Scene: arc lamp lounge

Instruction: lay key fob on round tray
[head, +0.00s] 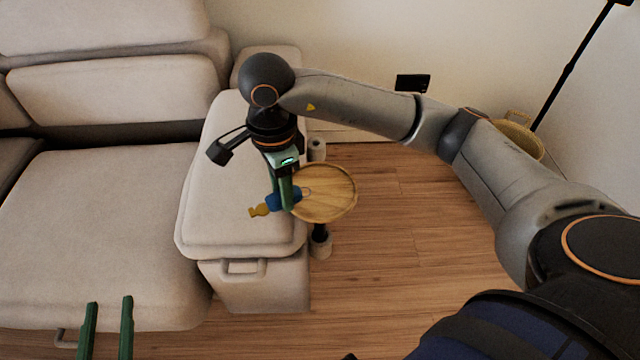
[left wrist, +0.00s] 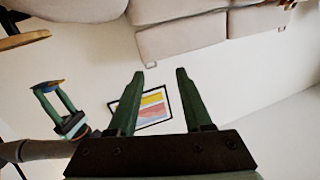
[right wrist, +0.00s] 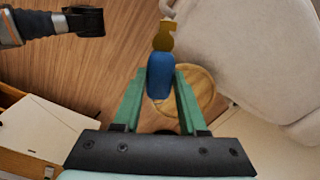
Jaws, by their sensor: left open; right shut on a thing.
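The key fob (head: 275,203), blue with a brassy key part, is held between the green fingers of my right gripper (head: 284,192). In the right wrist view the blue fob (right wrist: 160,75) sits between the fingertips, its brassy end pointing away from the gripper. The round wooden tray (head: 330,200) tops a small side stand. The fob is at the tray's left rim in the head view, partly over the sofa arm; its height above the tray is hard to tell. My left gripper (head: 108,303) is open and empty in front of the sofa, far from the tray.
The beige sofa's armrest (head: 240,180) stands right beside the tray, on its left. A wicker basket (head: 520,138) and a dark lamp pole (head: 570,72) are at the right back. The tray's visible top looks bare. Wooden floor (head: 400,260) lies open to its right.

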